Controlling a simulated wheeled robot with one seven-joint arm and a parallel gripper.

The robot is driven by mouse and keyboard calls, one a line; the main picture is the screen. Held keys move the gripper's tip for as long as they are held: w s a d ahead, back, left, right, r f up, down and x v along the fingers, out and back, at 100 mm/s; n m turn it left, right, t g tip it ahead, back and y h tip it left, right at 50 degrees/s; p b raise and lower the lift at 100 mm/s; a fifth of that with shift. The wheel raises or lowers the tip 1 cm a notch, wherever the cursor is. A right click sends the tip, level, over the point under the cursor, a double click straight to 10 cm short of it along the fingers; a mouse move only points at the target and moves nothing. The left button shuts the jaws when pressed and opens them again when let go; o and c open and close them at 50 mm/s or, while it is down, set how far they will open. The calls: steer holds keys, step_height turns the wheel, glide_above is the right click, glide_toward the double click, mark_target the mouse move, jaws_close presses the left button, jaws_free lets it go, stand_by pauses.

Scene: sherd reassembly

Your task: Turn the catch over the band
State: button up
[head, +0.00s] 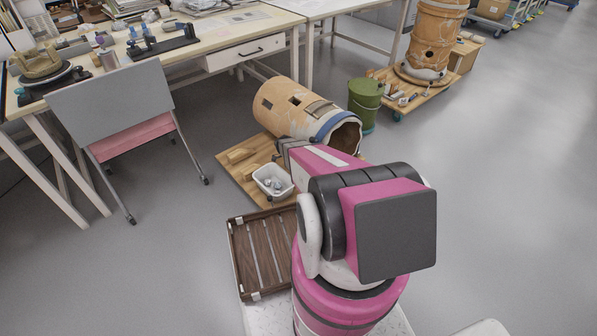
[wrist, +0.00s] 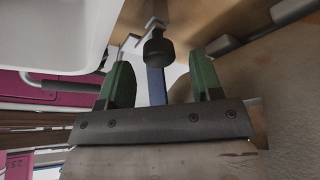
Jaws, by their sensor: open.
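A large tan clay vessel (head: 283,103) lies on its side on a wooden board, its open end to the right. A blue band (head: 335,124) goes round it near that end. In the wrist view a blue strip (wrist: 155,86), apparently the band, runs between my fingers. A dark rounded knob (wrist: 159,49), apparently the catch, shows at its upper end. My gripper (wrist: 160,70) is open, with one green finger on each side of the knob and strip. I cannot tell whether they touch. In the head view my arm hides the fingertips and the catch.
A white tub (head: 273,190) with small items stands on the wooden board (head: 232,172). A slatted brown crate (head: 238,262) is in front. A green bucket (head: 365,98) stands behind the vessel's open end. A grey chair (head: 115,105) is at left; the floor at right is clear.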

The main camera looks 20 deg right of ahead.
steer(key=v, duration=0.9)
steer(key=shift+r, duration=0.15)
steer(key=s+a+r+n+t+y, duration=0.1)
steer(key=s+a+r+n, duration=0.4)
steer(key=s+r+n, duration=0.5)
steer(key=s+a+r+n+y, duration=0.3)
steer(key=s+a+r+n, duration=0.1)
steer(key=s+r+n, duration=0.7)
step_height(320, 180, up, 3)
steer(key=shift+a+r+n+t, duration=0.2)
steer(key=shift+a+n+t, duration=0.2)
steer(key=shift+n, duration=0.5)
